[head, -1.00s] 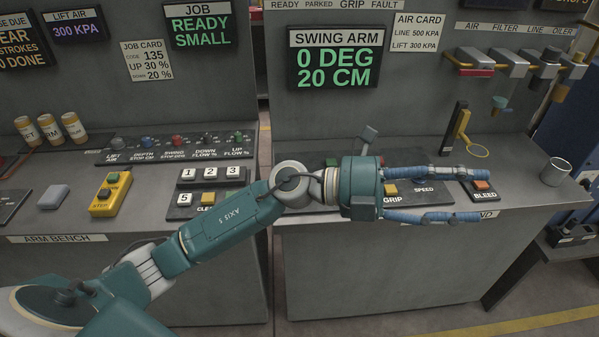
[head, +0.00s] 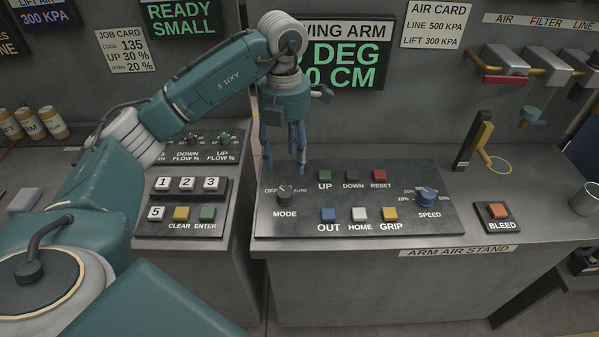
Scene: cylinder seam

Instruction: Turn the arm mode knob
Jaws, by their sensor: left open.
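The mode knob (head: 285,194) is a dark round knob with a grey top at the left end of the black swing arm panel (head: 350,240). "MODE" is printed below it and "OFF" at its upper left; the label at its upper right is partly covered. My left gripper (head: 284,168) points down just above and behind the knob, its blue fingers apart and empty. A fingertip seems near the knob's upper right; I cannot tell whether it touches. My right gripper is not in view.
The panel also has the UP (head: 325,176), DOWN (head: 352,176), RESET (head: 379,176), OUT (head: 328,215), HOME (head: 359,214) and GRIP (head: 390,214) buttons and a blue speed knob (head: 427,197). A bleed button (head: 497,210) sits to the right. A number keypad (head: 187,185) is to the left.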

